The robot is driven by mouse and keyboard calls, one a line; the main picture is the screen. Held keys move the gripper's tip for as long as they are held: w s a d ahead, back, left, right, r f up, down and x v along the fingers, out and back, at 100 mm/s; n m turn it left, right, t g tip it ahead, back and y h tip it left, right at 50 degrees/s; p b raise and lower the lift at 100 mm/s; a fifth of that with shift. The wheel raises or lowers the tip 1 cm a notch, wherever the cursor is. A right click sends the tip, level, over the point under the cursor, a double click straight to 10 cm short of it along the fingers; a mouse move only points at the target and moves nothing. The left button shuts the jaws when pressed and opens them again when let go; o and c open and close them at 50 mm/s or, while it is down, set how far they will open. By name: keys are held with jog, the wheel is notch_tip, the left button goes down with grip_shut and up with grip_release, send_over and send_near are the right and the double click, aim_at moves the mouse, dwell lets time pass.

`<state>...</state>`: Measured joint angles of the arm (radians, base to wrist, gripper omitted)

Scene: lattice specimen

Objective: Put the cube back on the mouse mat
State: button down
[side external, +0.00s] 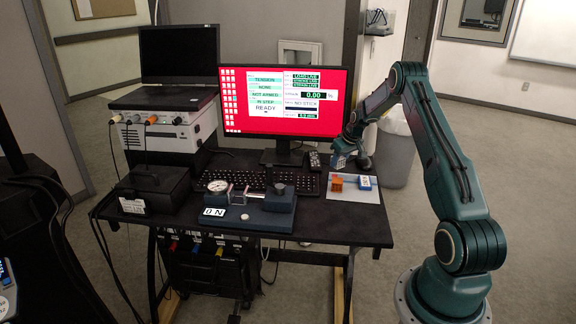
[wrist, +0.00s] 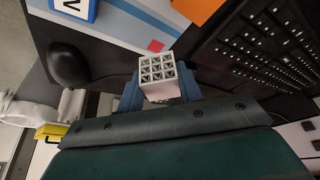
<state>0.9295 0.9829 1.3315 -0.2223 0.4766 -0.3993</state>
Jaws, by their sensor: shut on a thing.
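The cube (wrist: 158,80) is a pale open lattice block in the wrist view. My gripper (wrist: 160,92) is shut on it, with one blue finger at each side. In the side view my gripper (side external: 341,160) hangs above the back edge of the mouse mat, near the monitor; the cube is too small there to tell apart. The mouse mat (side external: 352,196) is a light grey sheet at the desk's right end. It also shows in the wrist view (wrist: 125,32), with a small red square on it. The cube appears raised above the desk.
An orange block (side external: 337,184) and a blue-and-white labelled block (side external: 365,183) are on the mat. A keyboard (side external: 273,182) lies left of it, and a dark mouse (wrist: 68,63) is near its edge. A monitor (side external: 285,100) stands behind. The mat's front part is bare.

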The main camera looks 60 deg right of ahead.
jog(key=shift+f, duration=2.45)
jog(key=shift+f, duration=0.1)
jog(key=c, duration=0.9)
grip_release()
jog(key=shift+c, duration=0.2)
jog(key=v, duration=1.2)
jog(key=shift+a, duration=0.1)
